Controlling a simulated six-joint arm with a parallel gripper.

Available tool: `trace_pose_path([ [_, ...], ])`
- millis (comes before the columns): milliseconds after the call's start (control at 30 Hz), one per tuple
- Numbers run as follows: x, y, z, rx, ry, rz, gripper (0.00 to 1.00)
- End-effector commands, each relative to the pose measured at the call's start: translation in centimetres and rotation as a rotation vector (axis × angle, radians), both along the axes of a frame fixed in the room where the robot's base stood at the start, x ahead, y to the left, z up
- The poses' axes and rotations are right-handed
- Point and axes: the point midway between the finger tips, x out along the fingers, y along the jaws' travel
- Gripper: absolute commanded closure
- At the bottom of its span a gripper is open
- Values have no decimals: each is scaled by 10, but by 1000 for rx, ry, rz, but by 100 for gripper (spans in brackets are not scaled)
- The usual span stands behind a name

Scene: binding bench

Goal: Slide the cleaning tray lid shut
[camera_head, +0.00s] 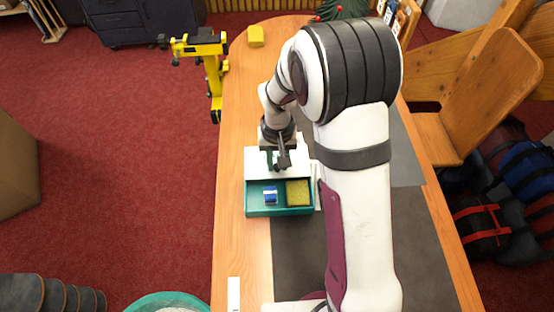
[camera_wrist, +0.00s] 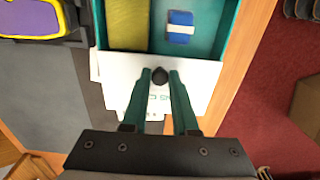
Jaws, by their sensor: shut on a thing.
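The teal cleaning tray (camera_head: 281,212) sits on the wooden bench, its near part uncovered in the head view. A yellow sponge (camera_head: 298,192) and a blue-and-white block (camera_head: 270,194) lie in the open part; the sponge (camera_wrist: 128,25) and block (camera_wrist: 181,27) also show in the wrist view. The white lid (camera_head: 256,163) covers the far part; it shows in the wrist view too (camera_wrist: 200,74). My gripper (camera_wrist: 160,74) is shut on the dark knob (camera_wrist: 160,79) of the lid, one green finger on each side. In the head view my gripper (camera_head: 279,166) is above the lid.
A dark grey mat (camera_head: 300,245) covers the bench near the tray. A purple-and-yellow object (camera_wrist: 35,18) lies beside the tray. A yellow block (camera_head: 256,37) is at the bench's far end, and a white strip (camera_head: 234,293) lies near its left edge.

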Motion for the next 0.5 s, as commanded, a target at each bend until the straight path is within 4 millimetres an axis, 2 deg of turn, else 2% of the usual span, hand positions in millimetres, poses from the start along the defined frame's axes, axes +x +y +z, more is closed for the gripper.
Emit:
trace_pose_path([
  [500, -22, 0, 0, 1, 0, 0, 100],
])
